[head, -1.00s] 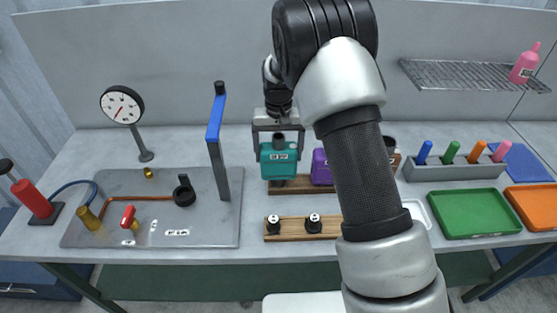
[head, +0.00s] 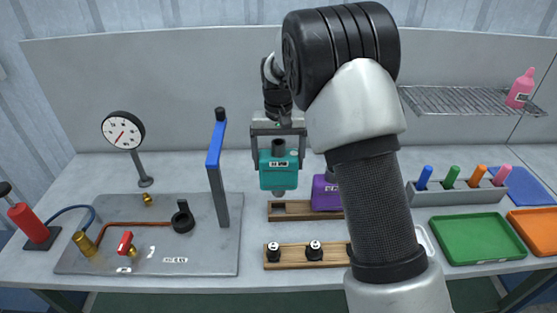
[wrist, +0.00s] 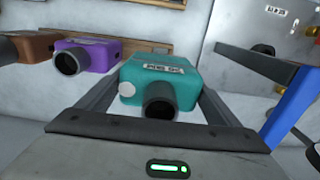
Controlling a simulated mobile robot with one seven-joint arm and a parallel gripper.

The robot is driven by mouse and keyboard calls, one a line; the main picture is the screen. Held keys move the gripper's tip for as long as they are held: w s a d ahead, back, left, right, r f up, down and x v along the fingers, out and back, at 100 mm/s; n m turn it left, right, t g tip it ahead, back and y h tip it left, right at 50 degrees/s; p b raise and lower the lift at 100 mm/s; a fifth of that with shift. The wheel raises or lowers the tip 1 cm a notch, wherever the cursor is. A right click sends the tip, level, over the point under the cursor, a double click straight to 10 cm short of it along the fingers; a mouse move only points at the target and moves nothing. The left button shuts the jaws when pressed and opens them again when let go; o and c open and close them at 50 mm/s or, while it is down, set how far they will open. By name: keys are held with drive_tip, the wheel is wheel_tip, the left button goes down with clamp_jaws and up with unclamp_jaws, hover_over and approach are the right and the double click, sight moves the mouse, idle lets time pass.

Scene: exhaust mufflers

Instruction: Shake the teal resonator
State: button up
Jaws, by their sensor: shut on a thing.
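The teal resonator (head: 279,172) is a boxy part with a dark pipe on top and a pale label on its front. My gripper (head: 279,160) is shut on it, with one finger on each side. The resonator hangs upright above the wooden rack (head: 290,211), clear of it. In the wrist view the teal resonator (wrist: 160,78) sits between my fingers, its dark pipe opening towards the camera.
A purple resonator (head: 325,194) stands in the rack just right. A brown one (wrist: 25,46) shows in the wrist view. A blue-topped post (head: 217,150) stands close on the left. A low wooden strip with black knobs (head: 293,254) lies in front.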

sight(279, 139)
wheel_tip(279, 139, up, 7)
drive_tip(key=p, duration=0.4)
wheel_tip(279, 139, down, 7)
drive_tip(key=b, duration=0.4)
wheel_tip(279, 139, up, 7)
drive_tip(key=p, duration=0.4)
drive_tip(key=shift+r, duration=0.1)
drive_tip(key=shift+f+b, duration=1.95)
drive_tip(key=shift+f, duration=1.7)
drive_tip(key=shift+r, duration=0.1)
